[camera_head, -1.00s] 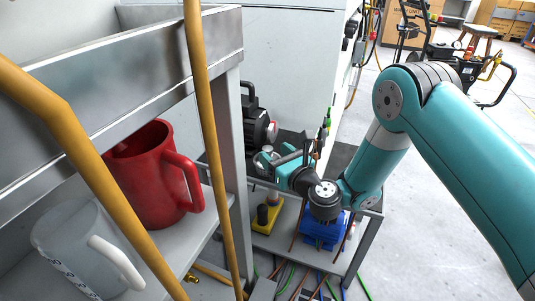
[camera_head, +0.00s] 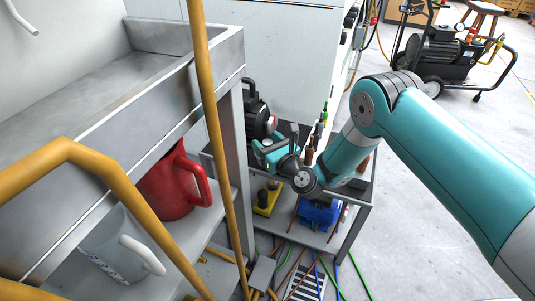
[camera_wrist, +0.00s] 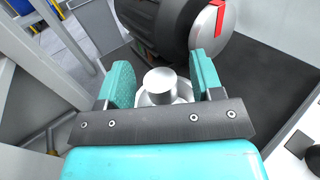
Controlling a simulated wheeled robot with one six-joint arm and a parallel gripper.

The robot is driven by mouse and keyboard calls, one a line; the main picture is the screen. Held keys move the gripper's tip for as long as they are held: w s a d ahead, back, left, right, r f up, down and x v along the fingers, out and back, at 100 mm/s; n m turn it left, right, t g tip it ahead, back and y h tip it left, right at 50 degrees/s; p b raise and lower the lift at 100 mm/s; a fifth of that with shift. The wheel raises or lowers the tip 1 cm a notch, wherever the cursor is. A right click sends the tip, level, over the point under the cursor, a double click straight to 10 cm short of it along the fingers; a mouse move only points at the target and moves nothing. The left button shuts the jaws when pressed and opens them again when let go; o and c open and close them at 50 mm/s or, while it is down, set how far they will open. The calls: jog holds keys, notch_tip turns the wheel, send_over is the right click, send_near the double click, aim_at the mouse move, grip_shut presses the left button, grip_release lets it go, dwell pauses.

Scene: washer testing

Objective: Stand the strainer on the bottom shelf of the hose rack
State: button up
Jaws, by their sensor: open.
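A silver, round-topped metal piece (camera_wrist: 160,86), which looks like the strainer, stands between my gripper's fingers in the wrist view. My gripper (camera_wrist: 161,76) is open, with one teal finger on each side of it; I cannot tell whether either touches. In the head view my gripper (camera_head: 263,150) is over the upper surface of a grey metal stand, and it hides the silver piece. A lower shelf (camera_head: 325,238) of this stand shows beneath. I cannot tell for sure which stand is the hose rack.
A black motor (camera_head: 252,112) stands close beyond my gripper. A yellow-based part (camera_head: 265,204) and a blue part (camera_head: 319,214) occupy the lower shelf. At left are a steel sink bench, a red jug (camera_head: 173,187), a clear jug (camera_head: 112,252) and yellow pipes (camera_head: 212,120).

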grip_shut()
jog(key=shift+r, duration=0.15)
